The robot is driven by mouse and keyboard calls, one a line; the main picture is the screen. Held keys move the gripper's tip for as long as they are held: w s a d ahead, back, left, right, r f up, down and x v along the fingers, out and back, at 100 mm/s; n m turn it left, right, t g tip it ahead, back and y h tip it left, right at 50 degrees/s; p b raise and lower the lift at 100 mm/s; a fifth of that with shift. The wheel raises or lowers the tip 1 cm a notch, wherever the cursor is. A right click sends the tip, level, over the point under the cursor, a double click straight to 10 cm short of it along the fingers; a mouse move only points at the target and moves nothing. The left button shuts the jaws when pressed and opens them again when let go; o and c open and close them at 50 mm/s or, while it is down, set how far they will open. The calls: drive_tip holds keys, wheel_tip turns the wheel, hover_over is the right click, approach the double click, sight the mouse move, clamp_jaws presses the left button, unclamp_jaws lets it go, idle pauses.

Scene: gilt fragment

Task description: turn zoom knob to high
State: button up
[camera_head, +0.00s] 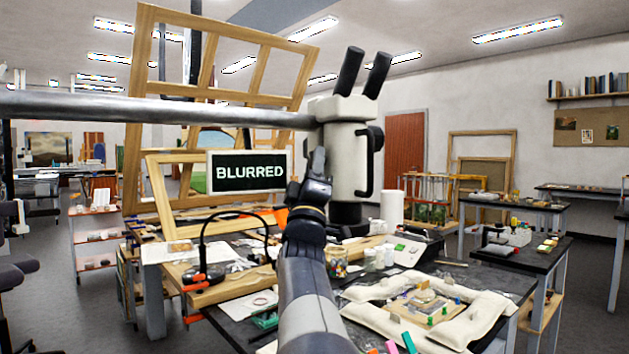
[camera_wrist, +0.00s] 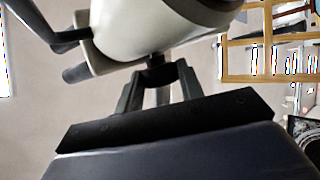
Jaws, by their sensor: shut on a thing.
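The white microscope (camera_head: 346,150) with two black eyepieces hangs from a horizontal boom over the workbench. A dark side handle is on its right. In the wrist view the white microscope body (camera_wrist: 165,25) fills the top, and a small dark zoom knob (camera_wrist: 155,74) sticks out below it. My gripper (camera_wrist: 157,82) has its two fingers on either side of this knob and is shut on it. In the head view my gripper (camera_head: 318,165) reaches the left side of the microscope and hides the knob. Its turned position cannot be read. A dark sign (camera_head: 248,172) reads "BLURRED".
The metal boom (camera_head: 150,108) crosses left of the microscope, with a wooden frame (camera_head: 215,50) behind. On the workbench are white cushions (camera_head: 470,325) around a gilt fragment (camera_head: 425,303), a jar (camera_head: 336,262) and a black lamp (camera_head: 203,245).

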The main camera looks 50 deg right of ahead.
drive_tip(key=shift+m+g+h, duration=0.3)
drive_tip(key=shift+m+h, duration=0.2)
drive_tip(key=o, duration=1)
drive_tip(key=b+v, duration=0.2)
drive_tip(key=v, duration=0.8)
drive_tip(key=shift+a+f+b, duration=0.25)
drive_tip(key=shift+f+b, duration=0.05)
drive_tip(key=shift+s, duration=0.15)
drive_tip(key=shift+c, duration=0.2)
